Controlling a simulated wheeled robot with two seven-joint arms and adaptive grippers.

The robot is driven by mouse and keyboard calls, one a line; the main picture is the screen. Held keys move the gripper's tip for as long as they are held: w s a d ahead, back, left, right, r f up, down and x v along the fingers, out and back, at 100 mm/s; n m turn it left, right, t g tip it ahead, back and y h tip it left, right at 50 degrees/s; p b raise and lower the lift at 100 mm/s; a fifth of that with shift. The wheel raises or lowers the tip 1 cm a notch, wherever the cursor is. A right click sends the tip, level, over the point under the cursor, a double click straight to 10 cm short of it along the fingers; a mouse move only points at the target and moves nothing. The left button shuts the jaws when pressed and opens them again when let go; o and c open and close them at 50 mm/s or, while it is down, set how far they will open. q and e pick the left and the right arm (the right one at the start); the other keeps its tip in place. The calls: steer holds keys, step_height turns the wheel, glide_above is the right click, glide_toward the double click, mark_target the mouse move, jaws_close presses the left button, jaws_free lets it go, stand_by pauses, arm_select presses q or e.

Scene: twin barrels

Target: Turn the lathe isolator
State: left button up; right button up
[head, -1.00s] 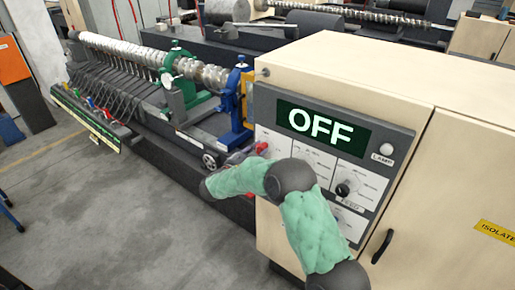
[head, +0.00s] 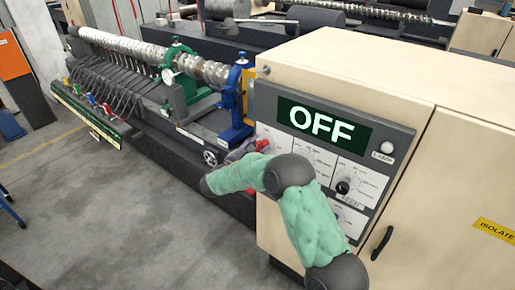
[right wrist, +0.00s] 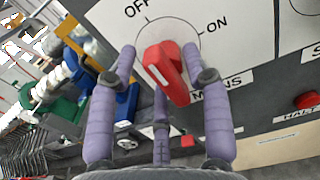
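The isolator is a red knob (right wrist: 170,72) with a white stripe on its front, on a pale panel marked OFF, ON and MAINS. In the right wrist view its bar is tilted, the striped face toward me. My right gripper (right wrist: 160,58) has three purple fingers spread around the knob: one on each side, one below. They look open, with small gaps at the sides; contact cannot be told. In the head view the red knob (head: 262,145) shows just beyond my right gripper (head: 240,152), partly hidden by it. The display (head: 320,124) reads OFF. My left gripper is out of view.
The beige cabinet (head: 360,70) carries the control panel, with a black knob (head: 343,187) and a lamp (head: 387,147). The lathe (head: 150,60) stretches away to the left. A red button (right wrist: 306,100) lies right of the isolator. Bare floor (head: 110,210) is at the left.

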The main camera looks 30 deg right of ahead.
steer(key=shift+s+a, duration=0.1)
steer(key=shift+s+a+f, duration=0.1)
steer(key=shift+a, duration=0.15)
steer(key=v, duration=1.1)
steer(key=shift+a, duration=0.15)
